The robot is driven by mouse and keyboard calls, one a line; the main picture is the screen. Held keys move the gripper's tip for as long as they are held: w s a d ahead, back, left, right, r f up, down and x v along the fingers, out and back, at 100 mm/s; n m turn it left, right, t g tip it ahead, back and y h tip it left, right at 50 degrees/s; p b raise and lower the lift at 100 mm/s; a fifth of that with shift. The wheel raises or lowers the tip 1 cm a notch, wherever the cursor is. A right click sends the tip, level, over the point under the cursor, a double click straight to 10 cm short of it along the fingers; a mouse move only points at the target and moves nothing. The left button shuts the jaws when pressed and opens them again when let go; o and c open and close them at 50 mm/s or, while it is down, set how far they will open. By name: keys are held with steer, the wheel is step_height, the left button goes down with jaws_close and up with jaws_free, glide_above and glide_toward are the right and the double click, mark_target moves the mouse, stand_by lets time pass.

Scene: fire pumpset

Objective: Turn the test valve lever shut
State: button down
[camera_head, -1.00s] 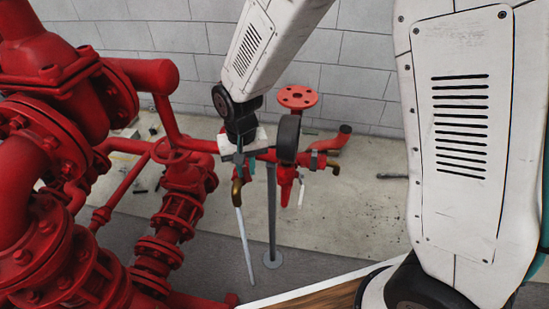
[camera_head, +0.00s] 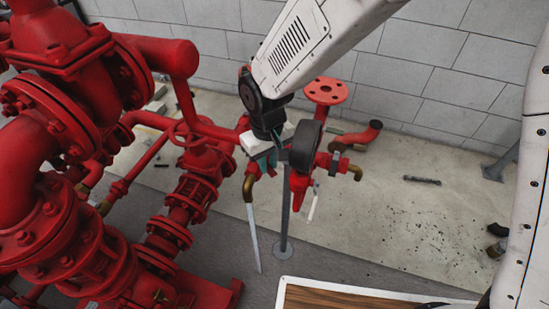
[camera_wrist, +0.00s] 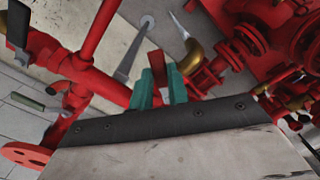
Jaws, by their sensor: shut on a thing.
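The test valve lever (camera_wrist: 157,66) is a flat dark red bar standing between my fingertips in the wrist view. My gripper (camera_wrist: 160,88) has teal fingers, one on each side of the lever, and is shut on it. In the head view my gripper (camera_head: 269,163) is at the red test pipe, beside a brass spout (camera_head: 248,188), and hides most of the lever. The brass spout also shows in the wrist view (camera_wrist: 193,56). A pale straight streak (camera_head: 254,238) runs from the spout down to the floor.
A dark round gauge (camera_head: 304,146) stands close right of my gripper. A grey post (camera_head: 285,215) holds the pipe. Large red pumps and valves (camera_head: 60,215) fill the left. A red round flange (camera_head: 325,91) sits behind. The floor at right is mostly clear.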

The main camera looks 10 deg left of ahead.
steer(key=c, duration=1.3)
jaws_free()
steer(key=shift+c, duration=0.2)
steer(key=shift+r, duration=0.15)
step_height(320, 180, up, 8)
steer(key=shift+f, duration=0.2)
